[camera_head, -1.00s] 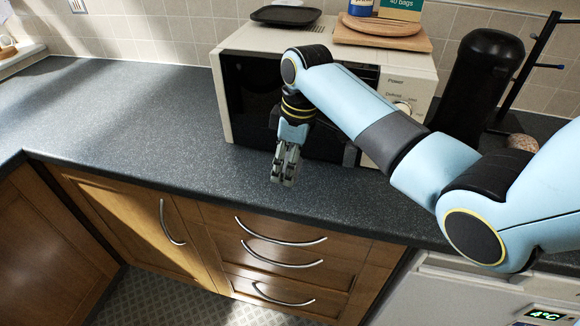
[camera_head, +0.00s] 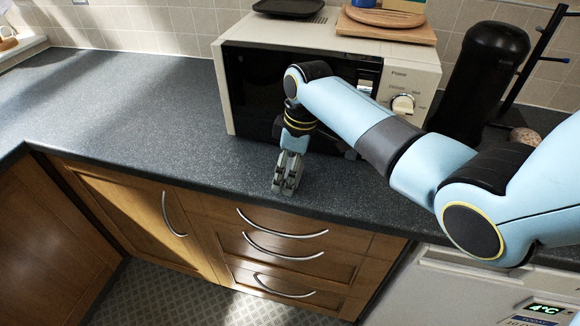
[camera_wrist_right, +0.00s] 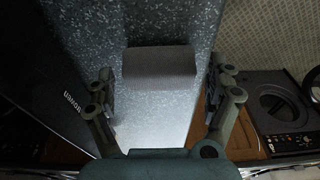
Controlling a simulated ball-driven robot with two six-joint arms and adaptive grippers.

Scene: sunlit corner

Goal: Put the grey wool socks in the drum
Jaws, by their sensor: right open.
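A plain grey, block-shaped bundle, which looks like the grey wool socks (camera_wrist_right: 160,68), lies on the dark speckled worktop in the right wrist view. It sits between and just beyond the two fingers of my right gripper (camera_wrist_right: 163,98), which are spread apart and do not visibly grip it. In the head view my right gripper (camera_head: 286,188) points down at the worktop in front of the microwave, and I cannot make out the bundle there. A dark appliance with a round opening, perhaps the drum (camera_wrist_right: 282,103), shows at the right of the wrist view. My left gripper is not in view.
The microwave (camera_head: 300,36) stands close behind my right gripper, with a black tray (camera_head: 290,8) and wooden boards (camera_head: 385,30) on top. A black canister (camera_head: 490,75) stands to its right. The worktop (camera_head: 120,115) to the left is clear.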

